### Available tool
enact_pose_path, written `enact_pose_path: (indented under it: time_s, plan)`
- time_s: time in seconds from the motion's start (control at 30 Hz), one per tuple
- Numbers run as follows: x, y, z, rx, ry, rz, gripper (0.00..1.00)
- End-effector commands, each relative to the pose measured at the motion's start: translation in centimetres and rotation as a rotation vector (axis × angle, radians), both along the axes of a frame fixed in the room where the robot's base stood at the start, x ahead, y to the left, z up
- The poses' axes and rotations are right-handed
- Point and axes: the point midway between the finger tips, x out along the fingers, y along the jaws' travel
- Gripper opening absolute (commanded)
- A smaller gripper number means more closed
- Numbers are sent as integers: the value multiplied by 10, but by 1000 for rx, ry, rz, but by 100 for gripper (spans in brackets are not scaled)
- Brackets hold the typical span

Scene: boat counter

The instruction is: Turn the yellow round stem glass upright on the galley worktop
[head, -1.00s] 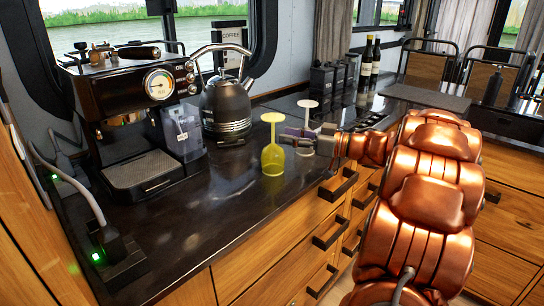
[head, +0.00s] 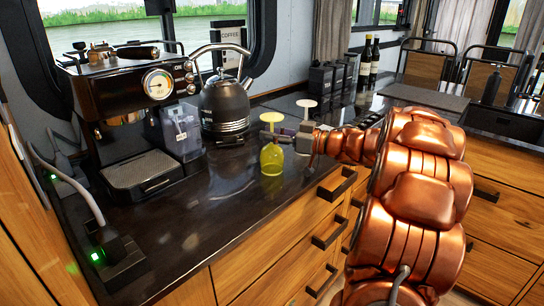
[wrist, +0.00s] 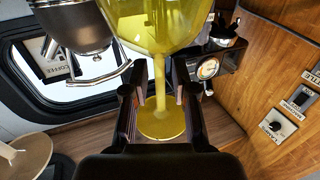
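The yellow round stem glass (head: 272,160) stands upside down on the dark galley worktop (head: 215,205). Its bowl is down and its foot (head: 271,117) is up. My gripper (head: 273,135) is at its stem, just above the bowl. In the wrist view, my gripper's fingers (wrist: 159,100) lie on either side of the yellow stem (wrist: 160,80), with narrow gaps showing. The bowl (wrist: 155,22) fills the top of that view and the foot (wrist: 162,124) shows beyond the fingers. My gripper is open around the stem.
A second upturned glass with a pale foot (head: 306,103) stands close behind, partly hidden by my gripper. A kettle (head: 225,105) and an espresso machine (head: 135,130) stand to the left. Black canisters (head: 325,82) stand further back.

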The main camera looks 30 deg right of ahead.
Motion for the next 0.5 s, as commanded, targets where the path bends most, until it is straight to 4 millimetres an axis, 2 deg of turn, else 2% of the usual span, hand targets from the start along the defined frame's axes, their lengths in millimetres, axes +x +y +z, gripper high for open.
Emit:
enact_pose_path:
  time_s: [0.03, 0.2, 0.5]
  plan:
    - [0, 0, 0, 0, 0, 0, 19]
    - [0, 0, 0, 0, 0, 0, 1]
    - [0, 0, 0, 0, 0, 0, 0]
